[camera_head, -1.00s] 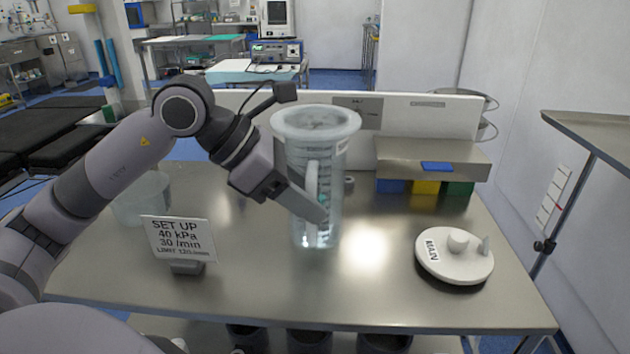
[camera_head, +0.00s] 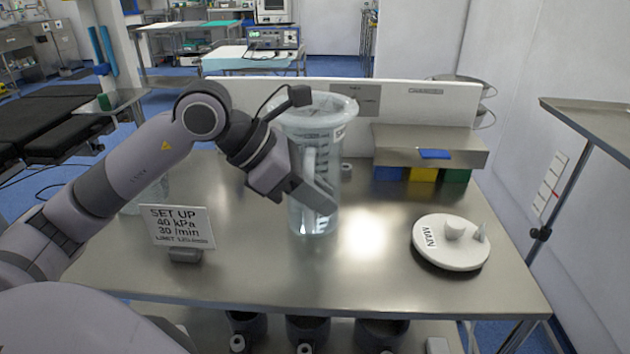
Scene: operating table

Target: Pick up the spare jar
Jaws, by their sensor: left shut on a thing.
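A tall clear jar (camera_head: 315,218) with a wide rim, scale marks and a side handle stands upright in the middle of the picture. I cannot tell whether its base touches the steel table (camera_head: 350,275) or hangs just above it. My left gripper (camera_head: 318,197) is shut on the jar at its handle, with the fingers across the jar's front. A second clear vessel (camera_head: 150,192) is mostly hidden behind my left arm. My right gripper is not in view.
A sign reading "SET UP 40 kPa 30 /min" (camera_head: 178,228) stands at the front left. A white lid marked "MAIN" (camera_head: 450,245) lies at the right. A raised steel shelf (camera_head: 430,147) over coloured blocks is at the back right. The front middle of the table is clear.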

